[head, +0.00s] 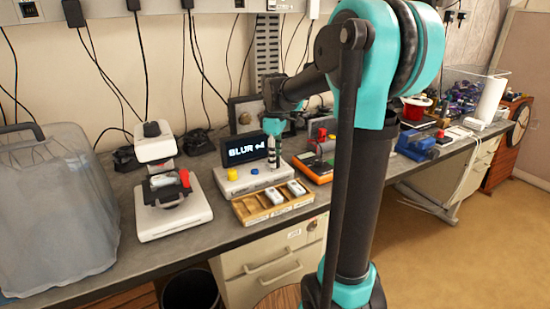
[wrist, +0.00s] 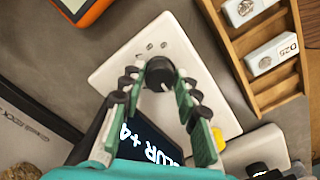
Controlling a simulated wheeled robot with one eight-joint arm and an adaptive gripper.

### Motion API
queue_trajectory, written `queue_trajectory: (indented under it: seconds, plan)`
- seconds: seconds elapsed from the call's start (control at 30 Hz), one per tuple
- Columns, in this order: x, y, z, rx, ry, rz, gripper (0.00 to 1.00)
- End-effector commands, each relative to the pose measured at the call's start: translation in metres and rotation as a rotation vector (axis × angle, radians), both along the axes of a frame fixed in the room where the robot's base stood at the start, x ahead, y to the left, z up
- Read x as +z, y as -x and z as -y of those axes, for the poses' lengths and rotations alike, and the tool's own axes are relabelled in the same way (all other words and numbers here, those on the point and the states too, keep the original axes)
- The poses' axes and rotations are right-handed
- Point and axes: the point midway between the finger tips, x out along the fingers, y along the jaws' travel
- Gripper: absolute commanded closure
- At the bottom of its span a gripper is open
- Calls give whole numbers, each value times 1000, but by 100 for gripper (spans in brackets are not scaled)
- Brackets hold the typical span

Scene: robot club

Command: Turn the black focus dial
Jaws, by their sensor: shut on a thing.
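The black focus dial (wrist: 160,74) stands on a white control box (wrist: 195,58), with a small display (wrist: 146,143) reading "BLUR +4" beside it. My gripper (wrist: 158,88) is over the box with its green fingers on either side of the dial, shut on it. In the head view the white box (head: 238,184) and the display (head: 251,149) show on the bench, and my gripper (head: 272,160) reaches down onto the box. There the dial is hidden by the fingers. A yellow knob (head: 233,175) sits on the same box.
A wooden tray (head: 240,210) with white slide boxes lies in front of the control box. A white microscope (head: 168,185) stands left, an orange device (head: 315,168) right. Bare bench (head: 222,236) shows before the tray.

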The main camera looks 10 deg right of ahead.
Motion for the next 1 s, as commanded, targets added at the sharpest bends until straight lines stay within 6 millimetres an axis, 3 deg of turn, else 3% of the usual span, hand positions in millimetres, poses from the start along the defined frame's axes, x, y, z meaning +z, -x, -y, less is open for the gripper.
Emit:
queue_trajectory:
  seconds: [1.0]
  plan:
    - [0,-1,0,-963,0,1,98]
